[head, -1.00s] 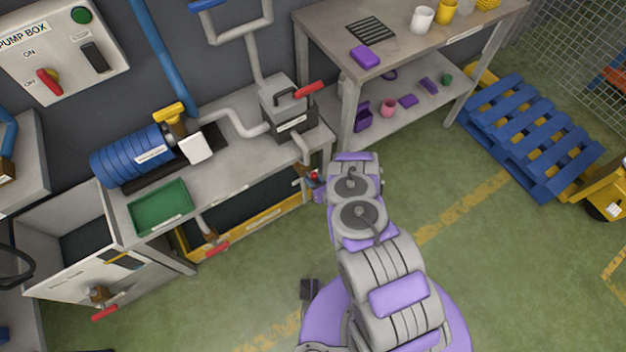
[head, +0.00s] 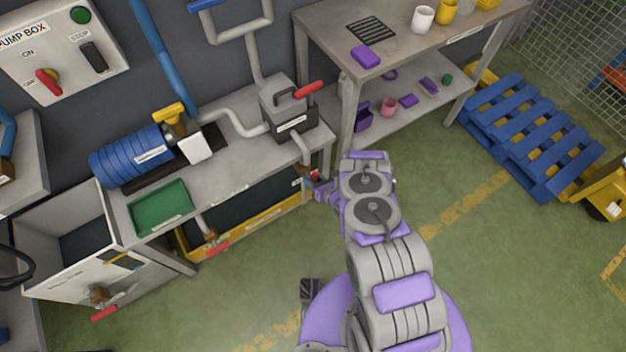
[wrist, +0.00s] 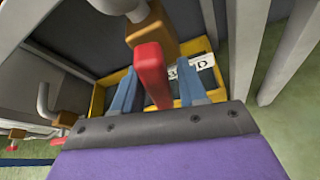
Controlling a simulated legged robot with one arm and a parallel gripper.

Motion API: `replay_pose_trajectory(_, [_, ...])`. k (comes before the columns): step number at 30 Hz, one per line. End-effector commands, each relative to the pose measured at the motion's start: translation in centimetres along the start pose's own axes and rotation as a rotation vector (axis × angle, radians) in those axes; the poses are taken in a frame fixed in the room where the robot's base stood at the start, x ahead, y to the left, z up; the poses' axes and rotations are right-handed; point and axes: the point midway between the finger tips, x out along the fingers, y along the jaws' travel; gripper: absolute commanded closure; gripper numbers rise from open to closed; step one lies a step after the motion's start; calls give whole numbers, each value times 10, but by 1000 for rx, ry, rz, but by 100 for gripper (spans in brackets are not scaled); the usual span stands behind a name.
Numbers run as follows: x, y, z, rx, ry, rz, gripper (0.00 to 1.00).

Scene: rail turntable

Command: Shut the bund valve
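A brass valve (wrist: 152,32) with a red handle (wrist: 152,72) hangs on a pipe, close ahead in the wrist view. In the head view this valve (head: 303,170) is at the right end of the bench, under the grey box. My gripper (wrist: 157,78) is open, with one blue-grey finger on each side of the red handle. I cannot tell if the fingers touch it. The yellow-rimmed bund tray (head: 270,217) lies under the bench; its label (wrist: 200,73) is partly hidden by the handle. A second red-handled valve (head: 212,239) sits at the tray's front left.
A third red-handled valve (head: 100,297) is on the white tank (head: 70,270) at left. The bench (head: 235,165) bears a blue pump (head: 130,155) and green tray (head: 160,207). Grey legs flank my gripper.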

Motion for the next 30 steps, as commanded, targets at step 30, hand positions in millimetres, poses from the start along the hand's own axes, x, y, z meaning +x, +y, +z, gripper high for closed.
replay_pose_trajectory(30, [-105,0,-2,2,6,0,51])
